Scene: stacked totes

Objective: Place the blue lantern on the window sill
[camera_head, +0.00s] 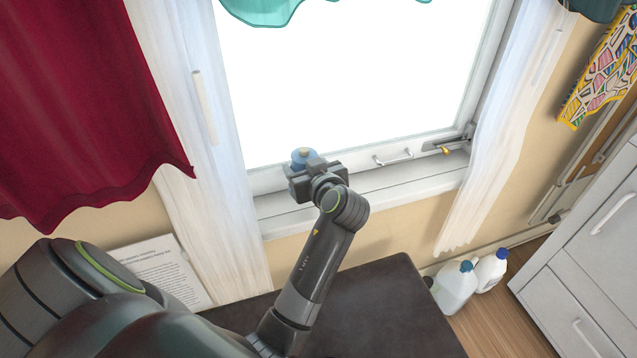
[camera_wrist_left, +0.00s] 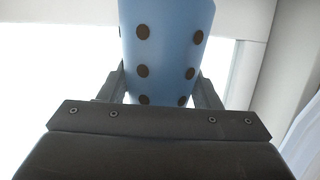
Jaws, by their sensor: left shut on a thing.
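The blue lantern (camera_head: 303,156) is at my left gripper (camera_head: 308,168) in the head view, in front of the bright window. Only its top with a tan knob shows there; the gripper hides the rest. In the left wrist view the lantern (camera_wrist_left: 165,45) is light blue with dark round spots, and the fingers of my left gripper (camera_wrist_left: 165,88) are shut on its sides. The window sill (camera_head: 370,195) is a white ledge below the window. The gripper overlaps the left part of the sill in the head view. Whether the lantern touches the sill cannot be told. My right gripper is not in view.
White curtains (camera_head: 215,150) hang at both sides of the window, with a red curtain (camera_head: 80,100) at left. A window handle (camera_head: 393,159) and latch sit on the lower frame. A dark tabletop (camera_head: 375,310) lies below. The sill right of my gripper is clear.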

